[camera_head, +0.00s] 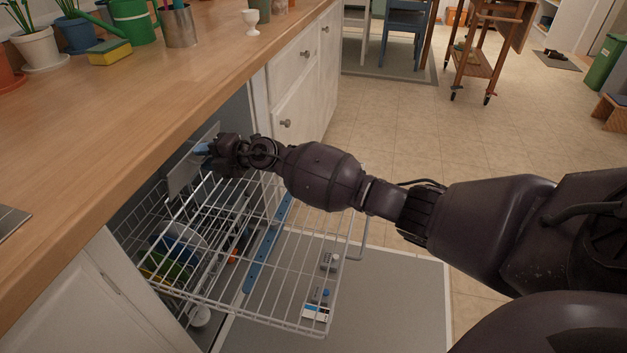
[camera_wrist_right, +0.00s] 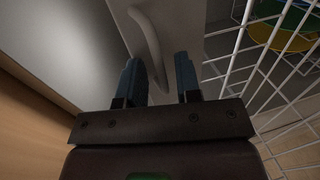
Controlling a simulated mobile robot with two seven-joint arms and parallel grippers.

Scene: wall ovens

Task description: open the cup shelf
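A white wire shelf (camera_head: 262,302) sticks out of the open cabinet below the wooden counter, and no cups show on it. My right gripper (camera_head: 203,150) reaches into the cabinet opening, by a pale grey panel (camera_head: 183,177) at the shelf's inner end. In the right wrist view my right gripper (camera_wrist_right: 161,80) has its two blue fingers apart. A curved pale handle (camera_wrist_right: 146,40) on the panel (camera_wrist_right: 180,25) runs down toward the gap between them; contact cannot be told. My left gripper is not in view.
A lower wire basket (camera_head: 127,232) holds dishes, including a yellow one. The counter (camera_head: 120,125) is close above my right gripper. White cabinet doors (camera_head: 298,110) stand beyond the opening.

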